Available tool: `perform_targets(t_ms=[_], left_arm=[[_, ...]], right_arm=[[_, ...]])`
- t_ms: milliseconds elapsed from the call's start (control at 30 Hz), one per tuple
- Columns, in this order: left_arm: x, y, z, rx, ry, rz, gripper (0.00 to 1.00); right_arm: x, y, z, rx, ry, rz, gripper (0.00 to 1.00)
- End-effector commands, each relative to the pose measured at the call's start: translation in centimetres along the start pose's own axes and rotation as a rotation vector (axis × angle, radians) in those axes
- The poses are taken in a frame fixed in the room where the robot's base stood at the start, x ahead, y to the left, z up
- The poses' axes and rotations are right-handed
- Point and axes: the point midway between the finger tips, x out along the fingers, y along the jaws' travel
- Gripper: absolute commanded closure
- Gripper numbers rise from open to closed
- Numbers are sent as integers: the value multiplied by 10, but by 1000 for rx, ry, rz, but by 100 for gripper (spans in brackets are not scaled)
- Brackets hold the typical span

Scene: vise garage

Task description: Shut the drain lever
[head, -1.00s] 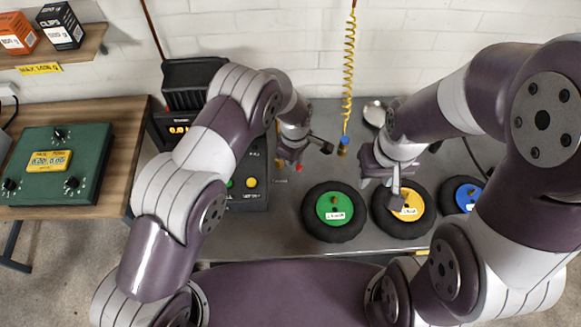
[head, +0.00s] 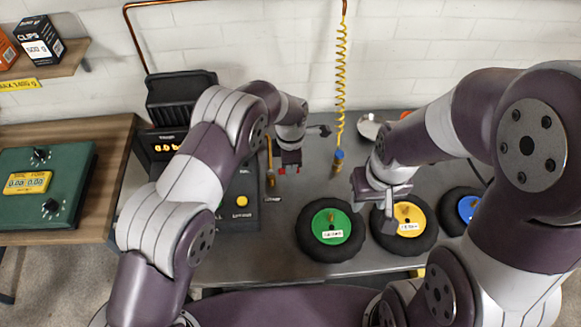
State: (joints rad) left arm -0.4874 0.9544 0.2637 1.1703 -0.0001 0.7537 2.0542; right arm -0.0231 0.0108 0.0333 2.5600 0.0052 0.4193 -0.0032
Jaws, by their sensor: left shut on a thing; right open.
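My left gripper (head: 290,170) is shut beside the dark machine, right of a thin upright brass-coloured piece (head: 270,162).
Black round pieces with green (head: 331,226) and blue (head: 469,209) discs also stand on the grey bench (head: 283,240). A yellow coiled hose (head: 341,75) hangs behind, with a blue-collared nozzle (head: 338,160). The dark machine (head: 238,212) is left; a green panel (head: 75,185) is further left.

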Motion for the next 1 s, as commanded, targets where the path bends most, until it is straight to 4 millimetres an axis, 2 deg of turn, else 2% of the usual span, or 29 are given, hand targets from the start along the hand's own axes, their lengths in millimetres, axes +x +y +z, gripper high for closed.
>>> perform_targets(t_ms=[533,567,600,633,900,1000], left_arm=[[-2,3,1,-22,-3,6,100],[-2,3,1,-22,-3,6,71],[-2,3,1,-21,-3,5,58],[-2,3,0,-21,-3,5,54],[-2,2,0,-20,-1,2,54],[-12,2,1,-20,-3,5,54]], right_arm=[[1,0,0,0,0,0,57],[1,0,0,0,0,0,57],[1,0,0,0,0,0,57],[1,0,0,0,0,0,57],[2,0,0,0,0,0,57],[5,0,0,0,0,0,57]])
